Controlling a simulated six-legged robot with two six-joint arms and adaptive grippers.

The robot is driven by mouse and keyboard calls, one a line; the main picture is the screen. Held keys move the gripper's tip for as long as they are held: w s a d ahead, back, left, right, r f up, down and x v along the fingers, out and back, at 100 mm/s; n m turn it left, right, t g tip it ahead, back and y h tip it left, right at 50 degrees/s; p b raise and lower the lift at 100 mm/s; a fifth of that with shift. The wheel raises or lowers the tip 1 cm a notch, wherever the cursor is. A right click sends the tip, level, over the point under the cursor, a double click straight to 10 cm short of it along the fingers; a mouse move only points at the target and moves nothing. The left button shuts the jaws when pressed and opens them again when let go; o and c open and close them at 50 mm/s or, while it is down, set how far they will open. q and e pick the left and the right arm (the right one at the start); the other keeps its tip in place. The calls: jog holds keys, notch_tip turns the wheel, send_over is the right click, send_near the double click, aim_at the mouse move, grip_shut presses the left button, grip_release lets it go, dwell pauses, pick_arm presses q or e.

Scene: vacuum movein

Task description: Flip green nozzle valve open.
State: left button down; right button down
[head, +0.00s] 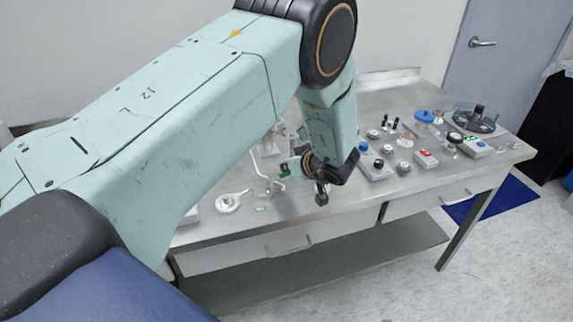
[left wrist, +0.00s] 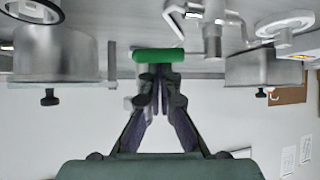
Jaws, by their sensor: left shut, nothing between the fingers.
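The green nozzle valve shows in the left wrist view as a short green bar (left wrist: 158,55) lying crosswise just beyond my fingertips. My left gripper (left wrist: 160,88) is shut and empty, its two fingers converging to a narrow tip close to the green bar; I cannot tell if they touch it. In the head view my left gripper (head: 322,194) hangs over the left part of the metal table (head: 236,232). A small green part (head: 284,170) shows beside it, partly hidden by my arm. My right gripper is not in view.
Metal pipes and fittings (left wrist: 212,28) stand beside the green bar, with a round white flange (left wrist: 292,27) to the right. In the head view, a white ring-shaped part (head: 228,202) lies at the left. Button boxes (head: 375,164) and several small parts crowd the table's right side.

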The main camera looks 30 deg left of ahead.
pick_arm(q)
jog(key=shift+s+d+r+m+t+p, duration=0.15)
jog(key=shift+s+m+t+p, duration=0.05)
jog(key=shift+m+t+p, duration=0.3)
jog(key=shift+s+d+m+t+h, duration=0.1)
jog(key=shift+d+m+t+h, duration=0.1)
jog(key=shift+m+t+h, duration=0.15)
jog(key=shift+s+d+m+h+p, duration=0.2)
jog(key=shift+d+m+h+p, duration=0.1)
jog(key=shift+p, duration=0.25)
jog(key=shift+a, duration=0.1)
